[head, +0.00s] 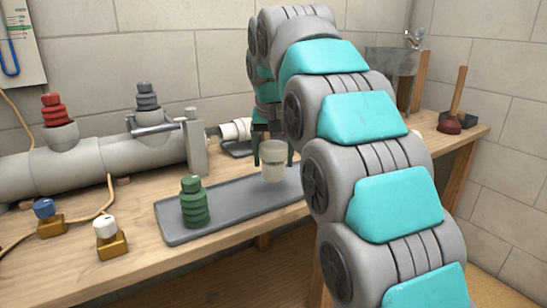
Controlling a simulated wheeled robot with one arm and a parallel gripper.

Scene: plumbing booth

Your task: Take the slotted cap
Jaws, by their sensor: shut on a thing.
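A cream cylindrical cap (272,166), which I take for the slotted cap, is upright over the right part of the grey tray (228,222). My gripper (273,152) points down from behind, and its dark green fingers are shut on the cap's sides. The cap's upper part is partly covered by the gripper, so its slots are not clear. I cannot tell whether its base touches the tray. My arm hides the tray's right end.
A green ribbed plug (194,203) stands on the tray's left part. A grey pipe (85,163) with red (55,110) and grey (147,98) ribbed plugs runs behind. Brass valves with blue (45,210) and white (106,230) knobs sit front left. A plunger (452,118) stands far right.

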